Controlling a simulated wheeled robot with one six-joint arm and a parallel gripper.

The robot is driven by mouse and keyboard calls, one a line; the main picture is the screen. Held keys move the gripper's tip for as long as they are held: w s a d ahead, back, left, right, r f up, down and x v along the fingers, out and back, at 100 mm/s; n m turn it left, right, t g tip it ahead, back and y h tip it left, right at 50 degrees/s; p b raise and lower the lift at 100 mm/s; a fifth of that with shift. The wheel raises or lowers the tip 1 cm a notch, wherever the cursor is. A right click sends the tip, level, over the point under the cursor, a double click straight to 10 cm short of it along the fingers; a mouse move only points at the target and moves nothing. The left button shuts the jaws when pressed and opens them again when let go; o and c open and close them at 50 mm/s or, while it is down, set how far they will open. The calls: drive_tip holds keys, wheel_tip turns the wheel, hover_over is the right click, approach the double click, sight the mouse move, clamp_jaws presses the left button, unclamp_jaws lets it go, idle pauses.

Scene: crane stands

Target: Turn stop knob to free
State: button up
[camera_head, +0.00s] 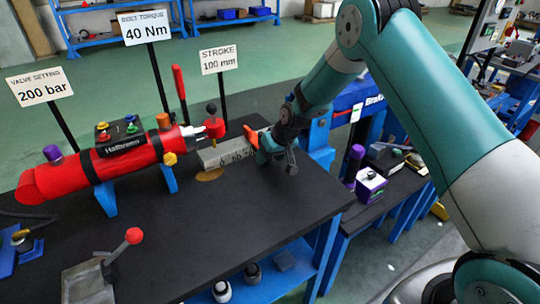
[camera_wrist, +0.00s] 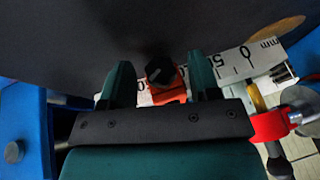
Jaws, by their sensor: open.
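The stop knob (camera_wrist: 160,72) is small, round and black, and sits on an orange slider (camera_wrist: 168,95) on the white scale (camera_wrist: 232,65). In the wrist view it lies between the two green fingers of my gripper (camera_wrist: 160,66), with a visible gap on each side. The gripper is open and holds nothing. In the head view my gripper (camera_head: 274,150) is at the right end of the scale (camera_head: 222,155), beside the orange slider (camera_head: 253,137). The knob is hidden there behind the gripper. I cannot read the knob's setting.
A red cylinder (camera_head: 65,180) on blue supports lies left of the scale, its rod end in a red fork (camera_head: 214,129). Signs on posts stand behind, including the stroke sign (camera_head: 219,58). A red-balled lever (camera_head: 133,236) stands front left. The dark bench top (camera_head: 225,220) is clear in front.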

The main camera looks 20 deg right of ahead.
drive_tip(key=shift+c, duration=0.2)
drive_tip(key=c, duration=0.9)
drive_tip(key=h, duration=0.1)
drive_tip(key=h+b, duration=0.1)
drive_tip(key=h, duration=0.1)
drive_tip(key=shift+a+n+t, duration=0.3)
drive_tip(key=shift+n+t, duration=0.1)
drive_tip(key=shift+t+h+b, duration=0.4)
drive_tip(key=shift+h+b, duration=0.25)
drive_tip(key=shift+h, duration=0.55)
drive_tip(key=o, duration=0.9)
